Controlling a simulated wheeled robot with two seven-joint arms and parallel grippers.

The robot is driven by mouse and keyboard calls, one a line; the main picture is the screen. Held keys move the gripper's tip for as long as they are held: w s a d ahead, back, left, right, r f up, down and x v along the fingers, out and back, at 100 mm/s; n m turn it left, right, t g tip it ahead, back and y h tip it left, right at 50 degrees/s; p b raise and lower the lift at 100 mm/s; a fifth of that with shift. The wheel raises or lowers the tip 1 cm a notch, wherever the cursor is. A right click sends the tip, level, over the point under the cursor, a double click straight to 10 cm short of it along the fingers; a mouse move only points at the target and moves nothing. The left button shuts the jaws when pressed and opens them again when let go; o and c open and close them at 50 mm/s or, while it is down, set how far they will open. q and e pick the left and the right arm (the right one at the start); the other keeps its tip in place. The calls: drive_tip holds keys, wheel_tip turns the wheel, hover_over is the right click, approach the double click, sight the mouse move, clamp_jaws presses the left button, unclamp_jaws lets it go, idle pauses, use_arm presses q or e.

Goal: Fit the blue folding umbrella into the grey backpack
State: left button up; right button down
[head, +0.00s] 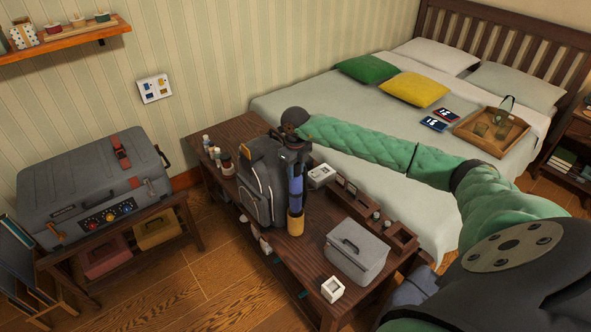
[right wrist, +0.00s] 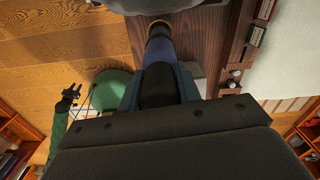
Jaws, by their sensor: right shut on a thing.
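The grey backpack (head: 258,178) stands upright on the dark wooden bench (head: 322,230). The blue folding umbrella (head: 295,186) hangs upright just right of the backpack, outside it, with a yellow lower end (head: 295,224). I cannot tell whether it touches the backpack or the bench. My right gripper (head: 296,148) is shut around the umbrella's dark upper part. In the right wrist view the umbrella (right wrist: 159,48) runs away from between the fingers (right wrist: 158,88). My left gripper (right wrist: 70,98) shows small at the left of that view, empty, its fingers looking apart.
A grey box (head: 356,252), a small white cube (head: 332,289) and a wooden rack (head: 372,215) stand on the bench right of the backpack. Small bottles (head: 215,150) stand left of it. A grey suitcase (head: 95,180) is further left. The bed (head: 345,110) lies behind.

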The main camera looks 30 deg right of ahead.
sight(295, 190)
drive_tip(key=shift+f+b, duration=0.65)
drive_tip(key=shift+f, duration=0.15)
idle(0.9)
drive_tip(key=shift+b, duration=0.3)
idle(0.3)
drive_tip(key=shift+f, duration=0.15)
idle(0.4)
drive_tip(key=shift+f+b, duration=3.05)
drive_tip(key=shift+f, duration=1.1)
drive_tip(key=c, duration=0.9)
unclamp_jaws()
drive_tip(key=shift+o, duration=0.4)
drive_tip(key=o, duration=0.3)
